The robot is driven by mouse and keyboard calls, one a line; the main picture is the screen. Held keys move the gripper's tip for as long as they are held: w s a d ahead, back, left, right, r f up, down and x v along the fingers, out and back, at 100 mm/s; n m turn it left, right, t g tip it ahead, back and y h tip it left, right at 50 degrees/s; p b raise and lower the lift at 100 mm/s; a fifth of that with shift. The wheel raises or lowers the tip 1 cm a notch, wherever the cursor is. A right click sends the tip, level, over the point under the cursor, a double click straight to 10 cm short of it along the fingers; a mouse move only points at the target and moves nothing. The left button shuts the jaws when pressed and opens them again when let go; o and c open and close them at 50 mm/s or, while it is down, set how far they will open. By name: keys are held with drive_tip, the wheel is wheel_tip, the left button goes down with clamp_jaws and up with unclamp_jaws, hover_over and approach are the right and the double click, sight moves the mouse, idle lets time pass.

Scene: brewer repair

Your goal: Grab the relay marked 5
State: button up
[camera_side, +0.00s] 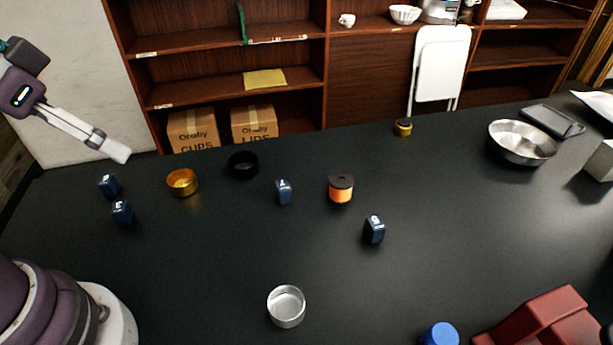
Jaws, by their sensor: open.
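Several small dark blue relays stand apart on the black table. Two are at the far left, a rear one (109,186) and a front one (122,213). One relay (284,192) is near the middle, left of an orange spool-like part. Another relay (374,230) stands right of the middle, nearer the camera. Each has a small white mark, too small to read, so I cannot tell which is marked 5. My gripper (115,150) is at the upper left, above the table's back left area. It is open, apart from the relays, with nothing visible in it.
A gold cup (182,183), black ring (243,164), orange part with black top (341,189) and small gold-black part (403,127) stand around the relays. A silver cup (287,307) is in front; a metal bowl (522,143) and red object (542,322) are right.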

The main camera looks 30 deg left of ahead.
drive_tip(key=m+g+h, duration=0.2)
drive_tip(key=m+h, duration=0.1)
drive_tip(key=m, duration=0.6)
hover_over(376, 222)
drive_tip(key=s+a, duration=0.2)
drive_tip(key=f, duration=1.3)
drive_tip(key=shift+w+a+f, duration=0.1)
drive_tip(key=shift+a+f, duration=0.1)
drive_tip(key=shift+f, duration=0.2)
drive_tip(key=shift+d+x, duration=0.2)
drive_tip(key=shift+x, duration=1.2)
drive_tip(key=shift+d+x, duration=0.2)
drive_tip(key=shift+x, duration=1.2)
drive_tip(key=shift+r, duration=0.1)
drive_tip(key=c, duration=1.1)
